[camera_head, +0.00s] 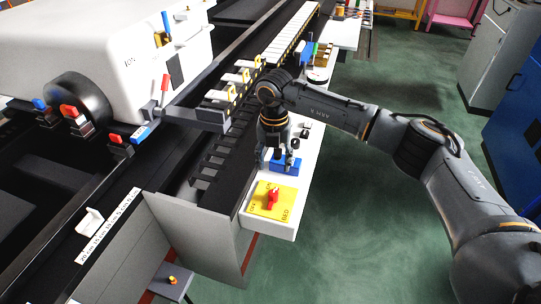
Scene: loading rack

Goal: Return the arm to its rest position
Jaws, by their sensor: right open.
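My right arm (420,150) comes in from the right and reaches over the white ledge of the loading rack (305,185). My right gripper (285,160) points down at the blue block (285,165) on that ledge. Its fingers are open close to the block; I cannot tell whether they touch it. A yellow plate with a red knob (272,197) sits on the ledge nearer to me. My left gripper does not show.
A white machine (110,45) with red and blue handles stands at the left. A dark rail with several yellow-tagged parts (232,92) runs beside the ledge. Grey and blue cabinets (500,55) stand at the far right.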

